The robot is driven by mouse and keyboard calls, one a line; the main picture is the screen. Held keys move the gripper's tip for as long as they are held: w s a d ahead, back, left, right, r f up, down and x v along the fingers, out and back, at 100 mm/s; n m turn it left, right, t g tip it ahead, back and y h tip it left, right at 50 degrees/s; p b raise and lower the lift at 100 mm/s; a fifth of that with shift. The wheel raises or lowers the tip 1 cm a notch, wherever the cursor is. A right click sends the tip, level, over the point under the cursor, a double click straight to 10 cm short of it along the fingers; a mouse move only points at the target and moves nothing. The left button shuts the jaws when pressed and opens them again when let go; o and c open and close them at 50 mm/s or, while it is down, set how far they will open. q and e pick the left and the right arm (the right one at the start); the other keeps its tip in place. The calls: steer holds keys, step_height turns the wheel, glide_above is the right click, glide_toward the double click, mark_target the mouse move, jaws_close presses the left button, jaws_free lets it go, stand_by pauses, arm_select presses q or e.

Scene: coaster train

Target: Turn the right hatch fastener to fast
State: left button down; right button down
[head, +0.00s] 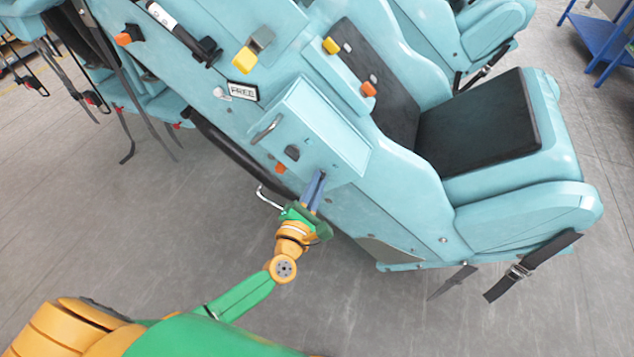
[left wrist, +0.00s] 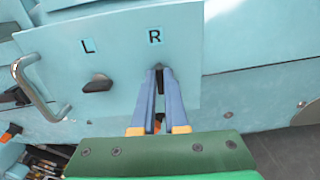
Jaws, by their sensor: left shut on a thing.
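The light blue hatch (head: 310,130) is on the side of the coaster car. In the left wrist view the hatch (left wrist: 125,65) carries the letters L and R. My left gripper (head: 318,175) reaches up to it from below. In the wrist view my left gripper (left wrist: 161,72) is shut on the right fastener, just below the R. My right gripper is not in view.
A metal handle (left wrist: 38,85) is at the hatch's left end. A second bar handle (head: 268,198) stands out beside my left wrist. A FREE sign (head: 243,91) sits above the hatch. The seat (head: 480,125) is to the right. Grey floor (head: 150,230) is open below left.

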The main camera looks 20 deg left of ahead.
arm_select(q)
steer(key=shift+f+m+p, duration=0.2)
steer(key=shift+m+p, duration=0.35)
steer(key=shift+m, duration=3.75)
steer(key=shift+f+m+p, duration=0.15)
steer(key=shift+m+p, duration=0.35)
steer(key=shift+m, duration=3.8)
steer(key=c, duration=0.9)
jaws_free()
steer(key=shift+c, duration=0.2)
steer(key=s, duration=0.7)
